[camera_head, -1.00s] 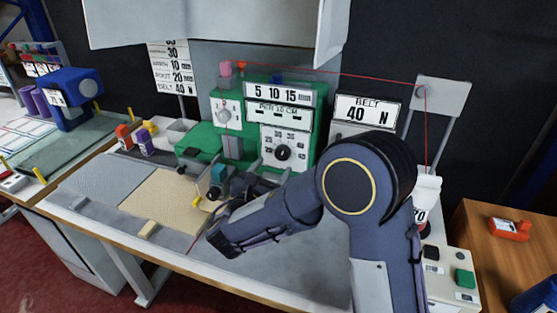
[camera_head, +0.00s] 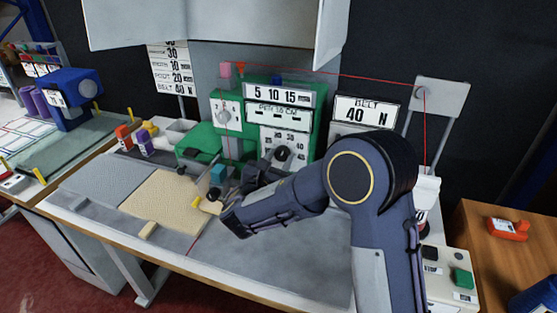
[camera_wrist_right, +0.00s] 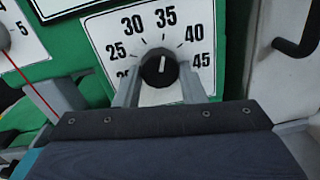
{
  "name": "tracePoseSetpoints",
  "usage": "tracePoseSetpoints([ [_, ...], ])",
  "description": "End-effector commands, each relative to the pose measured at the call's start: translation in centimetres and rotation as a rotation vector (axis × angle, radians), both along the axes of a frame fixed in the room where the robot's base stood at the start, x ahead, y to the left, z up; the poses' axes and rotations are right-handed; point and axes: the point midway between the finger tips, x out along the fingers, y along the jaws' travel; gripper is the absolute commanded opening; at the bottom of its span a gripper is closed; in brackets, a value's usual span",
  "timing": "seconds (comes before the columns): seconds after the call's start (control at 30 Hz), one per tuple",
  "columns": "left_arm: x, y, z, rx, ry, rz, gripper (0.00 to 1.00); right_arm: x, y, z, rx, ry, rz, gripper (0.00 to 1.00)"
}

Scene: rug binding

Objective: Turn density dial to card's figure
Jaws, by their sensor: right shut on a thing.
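My right gripper (camera_wrist_right: 160,80) is shut on the knob, one finger on each side. In the head view the right gripper (camera_head: 280,160) reaches the dial from below. A card reading "BELT 40 N" (camera_head: 364,111) stands right of the machine. My left gripper is not in view.
A list card (camera_head: 173,70) stands at the back left, its top cut off. A red thread runs over the machine to a grey post plate (camera_head: 440,97). A beige mat (camera_head: 165,200) lies on the bench. A control box with a green button (camera_head: 463,278) is at the right.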

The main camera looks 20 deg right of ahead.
Motion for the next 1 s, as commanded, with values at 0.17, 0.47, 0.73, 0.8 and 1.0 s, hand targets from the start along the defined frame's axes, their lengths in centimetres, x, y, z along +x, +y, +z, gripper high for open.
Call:
tracePoseSetpoints([
  [0.17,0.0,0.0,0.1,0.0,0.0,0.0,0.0,0.0,0.0,0.1,-0.006,0.005,0.0,0.14],
  [0.47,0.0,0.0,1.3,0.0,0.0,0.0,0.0,-0.1,0.0,0.3,-0.109,0.073,0.0,0.14],
  [0.73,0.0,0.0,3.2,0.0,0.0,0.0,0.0,-0.1,0.0,0.4,-0.287,0.191,0.002,0.14],
  [0.8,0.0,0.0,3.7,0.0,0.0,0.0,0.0,-0.1,0.0,0.4,-0.332,0.222,0.001,0.14],
  [1.0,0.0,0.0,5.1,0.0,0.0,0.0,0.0,-0.1,-0.1,0.3,-0.448,0.301,0.001,0.14],
])
